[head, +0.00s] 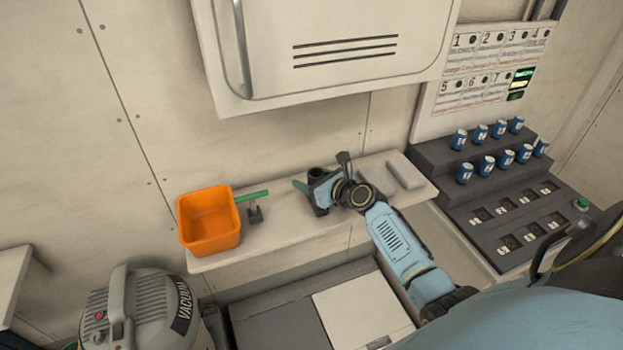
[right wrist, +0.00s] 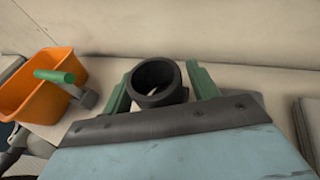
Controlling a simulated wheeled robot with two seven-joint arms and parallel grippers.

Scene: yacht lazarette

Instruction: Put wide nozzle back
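A dark, round, open-topped tube (right wrist: 160,84), which may be the wide nozzle or a holder, stands on the shelf. It also shows in the head view (head: 320,205), partly hidden by my right gripper. My right gripper (head: 311,190) has its green fingers on either side of this tube in the right wrist view (right wrist: 160,95). The fingers are apart, with a narrow gap visible beside the tube; whether they touch it is unclear. The grey vacuum (head: 150,309) stands on the floor at lower left. My left gripper is not in view.
The cream shelf (head: 287,229) carries an orange bin (head: 208,222), a green rod (head: 252,195) on a dark block and a pale flat block (head: 406,171). A wall cabinet (head: 335,72) hangs above. Stepped racks with blue cylinders (head: 487,165) stand at right.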

